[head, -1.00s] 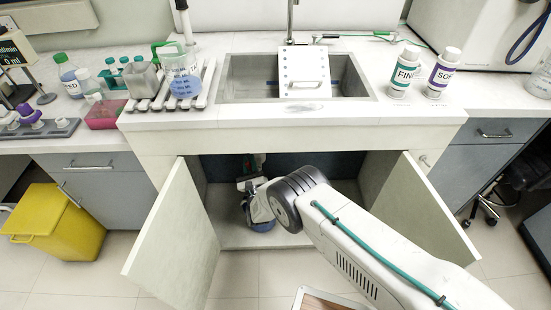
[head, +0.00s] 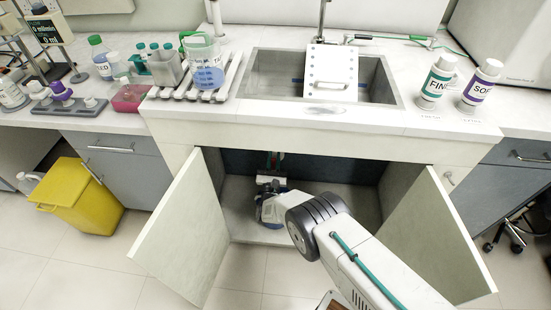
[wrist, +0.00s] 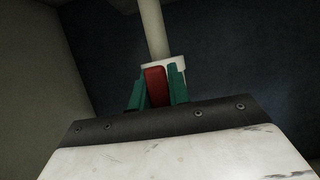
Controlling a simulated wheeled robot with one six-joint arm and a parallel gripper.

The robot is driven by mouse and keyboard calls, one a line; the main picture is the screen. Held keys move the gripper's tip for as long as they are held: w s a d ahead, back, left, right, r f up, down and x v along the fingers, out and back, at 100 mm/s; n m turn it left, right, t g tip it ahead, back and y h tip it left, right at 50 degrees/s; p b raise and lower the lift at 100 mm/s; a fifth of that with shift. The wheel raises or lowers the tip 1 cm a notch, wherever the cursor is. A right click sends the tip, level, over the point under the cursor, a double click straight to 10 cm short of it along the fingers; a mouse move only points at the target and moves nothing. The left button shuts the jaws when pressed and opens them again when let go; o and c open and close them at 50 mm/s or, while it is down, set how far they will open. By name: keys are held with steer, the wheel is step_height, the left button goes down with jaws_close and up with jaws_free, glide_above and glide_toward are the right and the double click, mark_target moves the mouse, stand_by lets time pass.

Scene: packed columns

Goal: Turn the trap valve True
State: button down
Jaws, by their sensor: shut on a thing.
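The trap valve shows as a red handle (wrist: 155,87) below a white collar on a white vertical pipe (wrist: 152,30) in the wrist view. My gripper (wrist: 157,80) has its green fingers on both sides of the red handle and is shut on it. The lower part of the handle is hidden behind my gripper's dark-edged body. In the head view, my gripper (head: 272,163) is inside the open cabinet under the sink, small and partly hidden by my arm. The valve's turned angle is hard to tell.
The left cabinet door (head: 183,232) and right cabinet door (head: 432,238) stand open on either side of my arm. The sink (head: 262,80) is above. A yellow bin (head: 85,197) stands left on the floor. Bottles and a beaker (head: 207,65) stand on the counter.

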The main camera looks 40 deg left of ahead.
mark_target(273, 165)
steer(key=c, duration=1.3)
jaws_free()
steer(key=v, duration=0.8)
